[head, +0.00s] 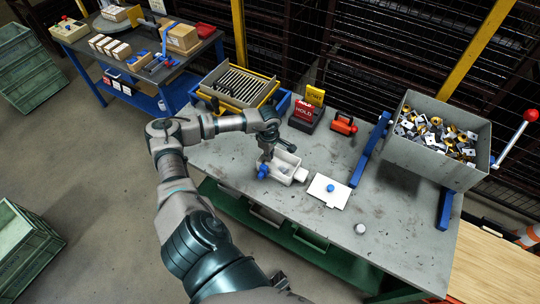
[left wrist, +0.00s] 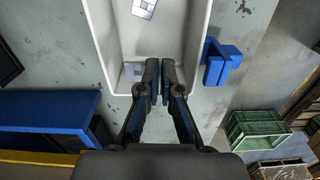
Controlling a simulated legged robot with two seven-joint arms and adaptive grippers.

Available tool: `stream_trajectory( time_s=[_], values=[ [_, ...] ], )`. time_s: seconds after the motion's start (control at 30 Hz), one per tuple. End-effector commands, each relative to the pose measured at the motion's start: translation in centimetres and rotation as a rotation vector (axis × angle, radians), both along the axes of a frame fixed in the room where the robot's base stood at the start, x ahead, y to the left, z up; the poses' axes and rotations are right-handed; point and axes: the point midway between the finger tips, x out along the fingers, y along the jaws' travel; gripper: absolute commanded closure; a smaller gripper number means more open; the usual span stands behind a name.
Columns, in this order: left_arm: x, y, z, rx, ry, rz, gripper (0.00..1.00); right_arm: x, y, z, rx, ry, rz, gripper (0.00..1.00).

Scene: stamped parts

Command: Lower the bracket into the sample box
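The sample box (head: 287,168) is a pale open box on the grey bench. In the left wrist view its near wall (left wrist: 187,83) lies under my fingers. My left gripper (head: 266,158) is over the box's left end, pointing down. In the left wrist view my gripper (left wrist: 160,75) has its fingers nearly together with a narrow gap. A small grey metal piece, apparently the bracket (left wrist: 133,72), shows beside the left fingertip; its part between the fingers is hidden. Another silver piece (left wrist: 143,8) lies farther along inside the box. My right gripper is not in view.
A blue piece (left wrist: 220,60) stands just outside the box. A white plate with a blue knob (head: 328,192) lies right of the box. A bin of stamped parts (head: 435,140) stands at the right. A slotted tray (head: 240,86) and red sign (head: 305,115) are behind.

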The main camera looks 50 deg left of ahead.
Motion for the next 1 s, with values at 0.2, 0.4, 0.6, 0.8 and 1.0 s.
stream_trajectory(
  time_s=[0.2,0.4,0.6,0.8,1.0],
  values=[
    [0.0,-0.3,0.1,0.003,0.0,0.0,1.0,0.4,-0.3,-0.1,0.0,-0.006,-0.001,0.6],
    [0.0,-0.4,-0.2,0.004,0.0,0.0,1.0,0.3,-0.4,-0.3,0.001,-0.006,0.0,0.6],
    [0.0,-0.1,-0.7,0.0,0.0,-0.001,1.0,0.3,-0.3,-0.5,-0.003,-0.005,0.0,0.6],
    [0.0,0.0,-1.0,0.0,0.0,0.0,1.0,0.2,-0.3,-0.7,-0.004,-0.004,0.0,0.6],
    [0.0,-0.2,-1.2,0.002,0.001,0.0,1.0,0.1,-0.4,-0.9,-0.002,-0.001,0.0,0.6]
  ],
)
